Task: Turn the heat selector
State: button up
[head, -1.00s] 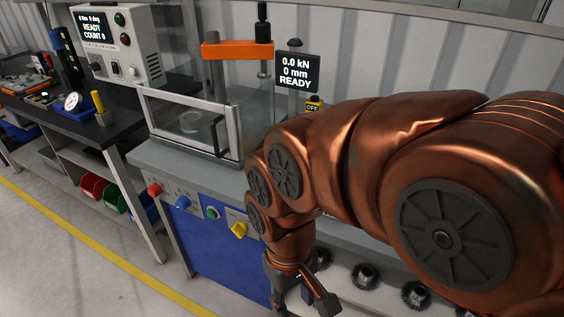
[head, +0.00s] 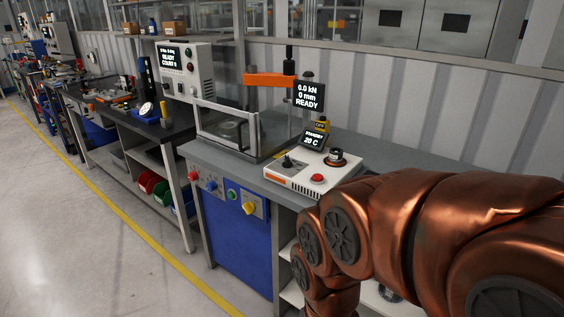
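A white heater unit (head: 275,176) stands on the grey bench top, right of the press. Its small dark display (head: 312,140) reads STANDBY 20 C. A black knob (head: 287,161) on its top left looks like the heat selector; its markings are too small to read. A red button (head: 317,178) sits at its front right, and a dark round part (head: 336,157) rests at its back right. My copper arm fills the lower right, in front of the bench. My gripper is below the picture's edge and cannot be seen.
The press has a clear guard box (head: 226,124), an orange crossbar (head: 276,80) and a READY display (head: 309,96). A yellow knob (head: 249,208) and other controls are on the bench front. A dark workbench (head: 140,122) stands left. Floor on the left is clear.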

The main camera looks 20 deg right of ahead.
aim_at(287, 164)
jog(key=u, duration=0.5)
jog(key=i, duration=1.65)
jog(key=z, duration=0.7)
